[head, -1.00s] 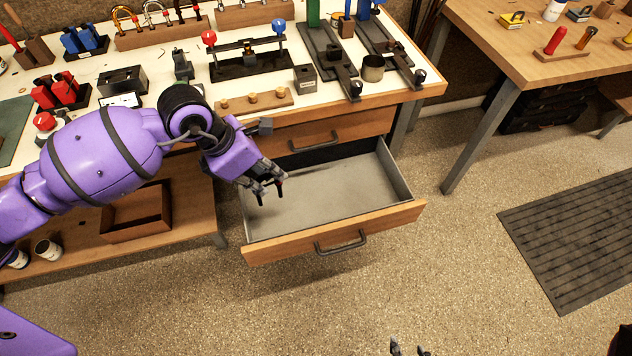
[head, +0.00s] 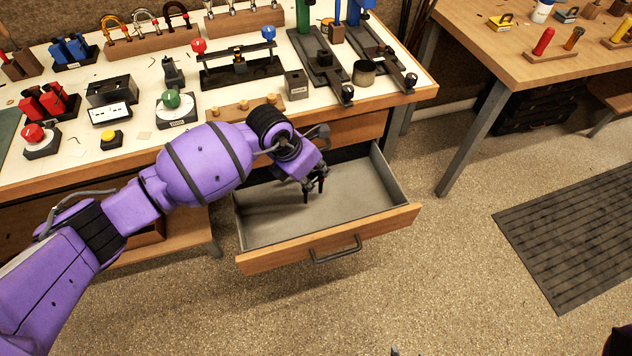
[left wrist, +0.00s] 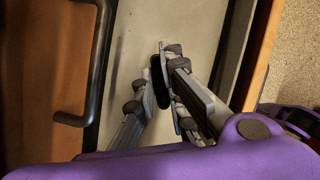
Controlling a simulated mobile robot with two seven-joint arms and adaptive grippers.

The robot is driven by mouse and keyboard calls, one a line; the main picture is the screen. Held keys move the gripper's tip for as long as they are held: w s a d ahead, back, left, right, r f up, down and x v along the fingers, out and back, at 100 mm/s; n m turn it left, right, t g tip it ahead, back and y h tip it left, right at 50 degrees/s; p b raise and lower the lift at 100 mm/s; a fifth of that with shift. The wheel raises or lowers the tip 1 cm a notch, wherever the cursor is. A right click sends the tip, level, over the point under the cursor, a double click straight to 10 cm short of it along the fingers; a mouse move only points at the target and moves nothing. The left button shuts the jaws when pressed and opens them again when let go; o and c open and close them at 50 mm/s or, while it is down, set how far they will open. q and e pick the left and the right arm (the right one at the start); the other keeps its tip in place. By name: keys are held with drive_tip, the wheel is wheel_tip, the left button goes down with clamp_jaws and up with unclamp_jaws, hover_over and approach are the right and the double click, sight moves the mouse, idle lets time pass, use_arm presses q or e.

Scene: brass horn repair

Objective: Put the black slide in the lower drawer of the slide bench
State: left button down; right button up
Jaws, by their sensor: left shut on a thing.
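The lower drawer (head: 330,240) of the slide bench (head: 398,97) is pulled open, and its grey floor looks bare. My left gripper (head: 314,190) is above the middle of the open drawer, pointing down. In the left wrist view its fingers (left wrist: 160,88) are closed on a small black thing, which I take to be the black slide (left wrist: 159,78). Most of the slide is hidden by the fingers, and it cannot be told apart from the dark fingertips in the head view. Only a tip of my right gripper (head: 394,350) shows at the bottom edge.
The upper drawer is shut; its handle (left wrist: 92,75) shows in the left wrist view. The bench top holds several fixtures, a green-knobbed block (head: 172,108) and a metal cup (head: 364,73). A second table (head: 545,65) stands at right. The floor before the drawer is clear.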

sight(316, 181)
use_arm(q)
drive_tip(key=shift+w+d+f, duration=0.2)
drive_tip(key=shift+d+f, duration=0.15)
drive_tip(key=shift+f, duration=1.6)
drive_tip(key=shift+f, duration=0.2)
drive_tip(key=c, duration=1.8)
unclamp_jaws()
drive_tip(key=shift+a+r, duration=0.15)
drive_tip(key=shift+r, duration=0.4)
drive_tip(key=v, duration=1.1)
drive_tip(key=shift+s+r+p, duration=0.1)
drive_tip(key=shift+r+p, duration=0.05)
drive_tip(key=shift+p, duration=0.2)
